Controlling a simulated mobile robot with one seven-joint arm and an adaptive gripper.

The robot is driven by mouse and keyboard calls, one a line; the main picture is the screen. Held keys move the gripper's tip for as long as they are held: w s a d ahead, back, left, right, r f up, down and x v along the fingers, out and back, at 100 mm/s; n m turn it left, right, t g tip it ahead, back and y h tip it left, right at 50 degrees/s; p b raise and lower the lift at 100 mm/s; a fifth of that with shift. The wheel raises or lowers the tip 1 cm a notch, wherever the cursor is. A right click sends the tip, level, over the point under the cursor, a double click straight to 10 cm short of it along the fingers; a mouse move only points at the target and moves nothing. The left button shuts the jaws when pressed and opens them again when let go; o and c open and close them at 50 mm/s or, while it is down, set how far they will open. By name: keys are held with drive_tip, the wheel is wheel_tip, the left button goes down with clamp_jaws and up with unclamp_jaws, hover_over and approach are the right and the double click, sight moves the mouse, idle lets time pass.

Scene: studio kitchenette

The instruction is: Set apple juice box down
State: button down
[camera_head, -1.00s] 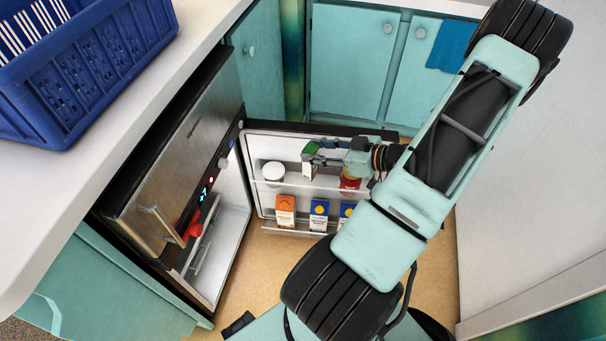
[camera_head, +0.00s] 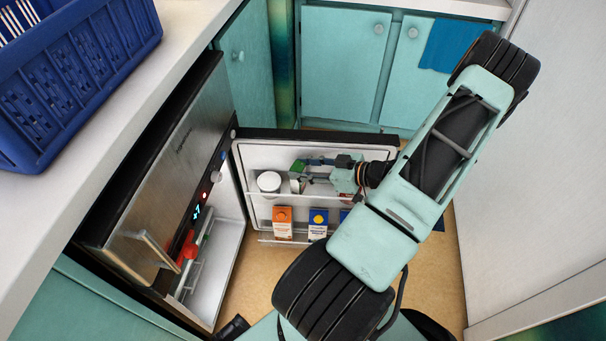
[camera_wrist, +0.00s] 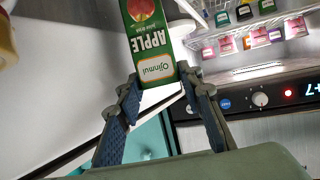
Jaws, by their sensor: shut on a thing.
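The apple juice box (camera_wrist: 152,45) is green with a red apple picture and "APPLE" lettering, upside down in the wrist view. My gripper (camera_wrist: 160,84) is shut on its end, one finger on each side. In the head view my gripper (camera_head: 300,172) reaches from the right to the upper shelf of the open fridge door (camera_head: 240,170). The box (camera_head: 296,184) shows there only as a small green and white patch, just right of a white tub (camera_head: 269,182). I cannot tell whether its base touches the shelf.
The lower door shelf holds an orange carton (camera_head: 282,224) and a blue-topped carton (camera_head: 318,226); another is partly hidden by my arm. The fridge body (camera_head: 165,190) stands left. A blue crate (camera_head: 70,85) sits on the counter (camera_head: 185,60). Cabinets (camera_head: 345,70) stand behind the door.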

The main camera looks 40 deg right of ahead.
drive_tip(key=shift+f, duration=0.8)
drive_tip(key=shift+f, duration=0.1)
drive_tip(key=c, duration=1.3)
unclamp_jaws()
drive_tip(key=shift+d+r, duration=0.1)
drive_tip(key=shift+r, duration=0.1)
drive_tip(key=p+v, duration=0.3)
drive_tip(key=v, duration=0.9)
